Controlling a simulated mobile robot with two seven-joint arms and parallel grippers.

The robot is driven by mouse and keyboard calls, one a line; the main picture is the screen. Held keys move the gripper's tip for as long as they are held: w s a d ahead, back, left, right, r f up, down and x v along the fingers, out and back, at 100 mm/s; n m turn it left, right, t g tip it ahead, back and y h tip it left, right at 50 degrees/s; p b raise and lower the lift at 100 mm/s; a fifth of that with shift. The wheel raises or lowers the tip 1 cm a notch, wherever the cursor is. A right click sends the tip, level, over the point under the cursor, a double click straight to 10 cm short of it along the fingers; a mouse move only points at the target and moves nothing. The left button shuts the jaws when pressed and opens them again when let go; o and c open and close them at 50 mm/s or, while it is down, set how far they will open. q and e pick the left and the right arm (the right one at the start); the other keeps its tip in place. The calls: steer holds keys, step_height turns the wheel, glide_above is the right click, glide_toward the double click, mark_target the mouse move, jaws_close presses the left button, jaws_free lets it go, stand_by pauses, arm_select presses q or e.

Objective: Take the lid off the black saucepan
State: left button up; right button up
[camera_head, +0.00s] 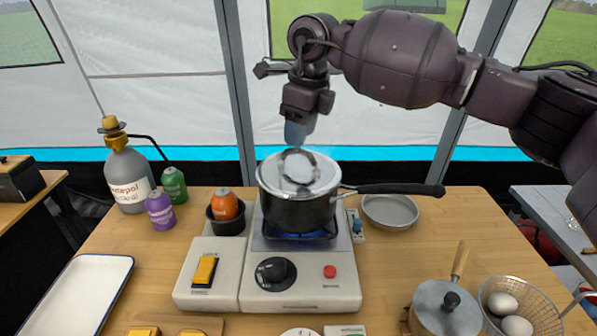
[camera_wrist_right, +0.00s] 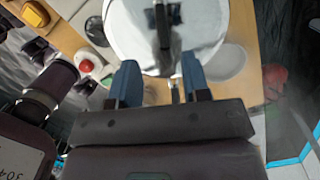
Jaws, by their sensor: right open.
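The black saucepan (camera_head: 298,212) stands on the burner of a white stove, its long black handle pointing right. A shiny metal lid (camera_head: 272,178) covers it; in the right wrist view the lid (camera_wrist_right: 130,35) is a pale disc with a dark bar handle (camera_wrist_right: 162,28) across it. My right gripper (camera_head: 296,140) points down just above the lid. Its two blue fingers (camera_wrist_right: 161,78) are apart with nothing held; the handle lies ahead of the gap between them. I cannot tell whether the fingertips touch the lid. My left gripper is not in view.
The stove (camera_head: 300,290) has a blue flame, a black knob and a red button. An empty metal dish (camera_head: 390,211) sits right of the saucepan. Bottles and a small pot (camera_head: 227,225) stand left. A lidded pot (camera_head: 445,308) and egg basket (camera_head: 520,305) are front right. A white tray (camera_head: 78,295) is front left.

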mark_target(299, 151)
steer(key=shift+w+a+f+b, duration=0.1)
steer(key=shift+w+f+b, duration=0.1)
steer(key=shift+f, duration=0.7)
steer(key=shift+w+a+f+b, duration=0.1)
steer(key=shift+f+b, duration=0.1)
steer(key=shift+f, duration=0.7)
steer(key=shift+w+f+b, duration=0.15)
steer(key=shift+f+b, duration=0.05)
steer(key=shift+f, duration=0.7)
steer(key=shift+s+r, duration=0.1)
steer(key=shift+r, duration=0.05)
jaws_close()
